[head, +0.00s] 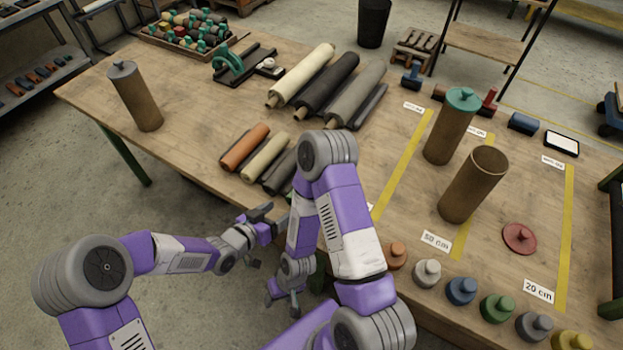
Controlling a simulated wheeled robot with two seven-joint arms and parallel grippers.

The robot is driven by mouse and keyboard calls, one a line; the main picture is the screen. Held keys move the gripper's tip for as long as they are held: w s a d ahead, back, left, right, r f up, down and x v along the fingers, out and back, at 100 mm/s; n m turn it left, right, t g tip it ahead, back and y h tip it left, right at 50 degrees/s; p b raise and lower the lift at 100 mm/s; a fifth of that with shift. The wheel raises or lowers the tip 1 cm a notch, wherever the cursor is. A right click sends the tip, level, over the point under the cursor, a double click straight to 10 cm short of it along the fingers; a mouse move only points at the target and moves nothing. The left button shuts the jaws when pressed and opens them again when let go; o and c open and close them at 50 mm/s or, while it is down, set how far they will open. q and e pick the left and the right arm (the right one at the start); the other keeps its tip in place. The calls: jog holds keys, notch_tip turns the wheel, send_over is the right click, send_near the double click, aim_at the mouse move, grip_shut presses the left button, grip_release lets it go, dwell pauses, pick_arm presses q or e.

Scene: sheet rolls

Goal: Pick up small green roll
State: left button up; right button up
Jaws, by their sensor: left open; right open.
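The small rolls lie side by side near the table's front edge: an orange roll (245,147), a cream roll (265,157) and a dark grey roll (279,171). A dark, possibly green sliver (290,186) shows beside the grey roll; my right arm hides most of that spot, so I cannot tell if it is the small green roll. My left gripper (264,234) is open and empty by the table's front edge, just below the small rolls. My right gripper (283,300) is open and empty, lower and off the table's front edge.
Large cream (303,75), black (327,84) and grey (356,95) rolls lie behind. Brown tubes stand at left (137,98) and right (474,186). Colored caps, including a green one (497,307), line the front right. The table's left-centre (190,120) is clear.

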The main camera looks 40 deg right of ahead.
aim_at(290, 203)
pick_arm(q)
jog(key=b+x, duration=0.1)
jog(key=x, duration=0.5)
jog(key=shift+w+d+f, duration=0.1)
jog(key=shift+w+f, duration=0.1)
jog(key=shift+f, duration=0.05)
jog(key=shift+c, duration=0.3)
jog(key=c, duration=1.2)
jog(key=shift+r, duration=0.2)
